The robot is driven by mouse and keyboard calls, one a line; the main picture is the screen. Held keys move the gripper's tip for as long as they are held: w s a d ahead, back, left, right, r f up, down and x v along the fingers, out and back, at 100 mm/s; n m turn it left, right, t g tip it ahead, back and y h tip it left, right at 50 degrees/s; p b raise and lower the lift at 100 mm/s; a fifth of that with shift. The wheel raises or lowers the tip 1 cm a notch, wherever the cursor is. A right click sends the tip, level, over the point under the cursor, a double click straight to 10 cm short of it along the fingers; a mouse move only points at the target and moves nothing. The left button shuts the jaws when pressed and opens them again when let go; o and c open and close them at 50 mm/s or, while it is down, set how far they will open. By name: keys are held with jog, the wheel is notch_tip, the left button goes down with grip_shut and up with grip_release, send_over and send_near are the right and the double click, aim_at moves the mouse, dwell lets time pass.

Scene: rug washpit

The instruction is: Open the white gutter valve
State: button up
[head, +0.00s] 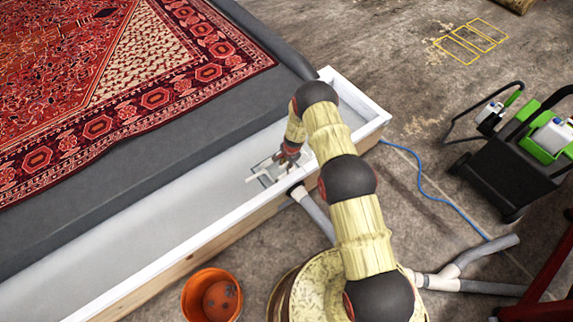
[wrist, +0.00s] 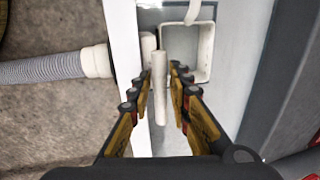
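The white gutter valve shows in the wrist view as a pale handle (wrist: 160,88) beside a square white-rimmed box (wrist: 188,52) in the gutter. In the head view the valve's light handle (head: 258,177) lies low in the white gutter, partly hidden by my gripper (head: 279,159). In the wrist view my gripper (wrist: 163,76) is open, one finger on each side of the handle. Gaps show between the handle and both fingers, though the depth of the fingertips is hard to tell. The far end of the handle's fitting is partly hidden.
The gutter's white wall (head: 203,225) runs along its near side. A grey hose (wrist: 45,70) meets that wall. A patterned rug (head: 100,90) lies beyond. An orange bucket (head: 212,296) and a green-black machine (head: 510,150) stand on the floor, with a blue hose (head: 425,187) nearby.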

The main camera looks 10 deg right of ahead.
notch_tip(320, 180, up, 11)
jog(key=s, duration=0.2)
jog(key=shift+d, duration=0.45)
